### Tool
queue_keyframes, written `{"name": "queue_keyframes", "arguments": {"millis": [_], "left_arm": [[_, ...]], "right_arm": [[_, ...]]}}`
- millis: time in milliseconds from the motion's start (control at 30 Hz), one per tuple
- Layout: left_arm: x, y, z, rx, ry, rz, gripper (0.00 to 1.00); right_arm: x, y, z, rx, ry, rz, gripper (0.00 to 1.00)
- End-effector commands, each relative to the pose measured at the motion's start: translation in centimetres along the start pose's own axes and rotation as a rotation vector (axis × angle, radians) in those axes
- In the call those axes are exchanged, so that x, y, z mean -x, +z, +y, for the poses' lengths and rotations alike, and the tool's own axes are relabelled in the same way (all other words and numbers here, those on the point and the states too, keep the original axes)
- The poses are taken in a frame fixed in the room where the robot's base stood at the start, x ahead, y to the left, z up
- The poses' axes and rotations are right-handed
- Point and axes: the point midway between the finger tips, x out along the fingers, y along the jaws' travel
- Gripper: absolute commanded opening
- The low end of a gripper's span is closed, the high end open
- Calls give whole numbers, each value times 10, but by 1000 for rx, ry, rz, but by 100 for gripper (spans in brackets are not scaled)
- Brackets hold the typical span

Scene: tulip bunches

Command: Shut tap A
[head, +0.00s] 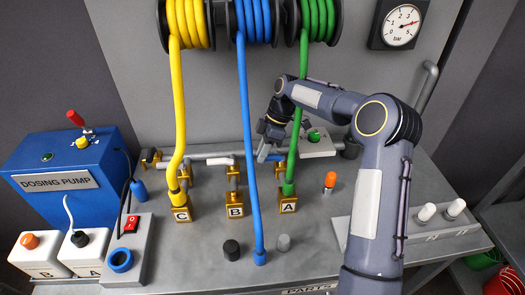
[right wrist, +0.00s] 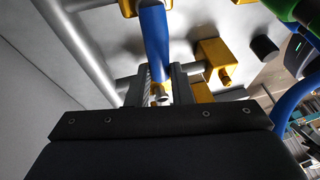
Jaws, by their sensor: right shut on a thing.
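Tap A is the brass fitting above the label A (head: 288,207), with the green hose (head: 294,150) rising from its block. My right gripper (head: 264,152) reaches down behind the hoses to the tap's upper part. In the right wrist view, its two fingers (right wrist: 160,88) are closed on a blue bar-like handle (right wrist: 154,40), which looks like the lever of tap A. Brass parts show above and beside it. In the head view the lever is mostly hidden by the gripper and hoses. My left gripper is out of view.
A gauge (head: 401,25) hangs at upper right. The dosing pump (head: 70,170) stands at left.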

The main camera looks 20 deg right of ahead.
Motion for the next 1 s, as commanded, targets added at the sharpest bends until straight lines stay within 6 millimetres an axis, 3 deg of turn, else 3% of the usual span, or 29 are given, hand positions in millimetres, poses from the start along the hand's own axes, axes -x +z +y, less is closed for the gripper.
{"name": "queue_keyframes", "arguments": {"millis": [267, 300, 433, 767, 1000], "left_arm": [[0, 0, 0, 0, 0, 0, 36], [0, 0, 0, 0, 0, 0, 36], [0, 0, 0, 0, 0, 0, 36], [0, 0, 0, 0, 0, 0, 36], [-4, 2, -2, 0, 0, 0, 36]], "right_arm": [[0, 1, -1, 4, -3, -4, 0], [0, 1, -1, 4, -3, -3, 25], [0, 0, -1, 2, -3, -3, 41], [2, 0, 0, 1, -1, -1, 41], [38, 0, 1, 1, 4, 0, 41]]}}
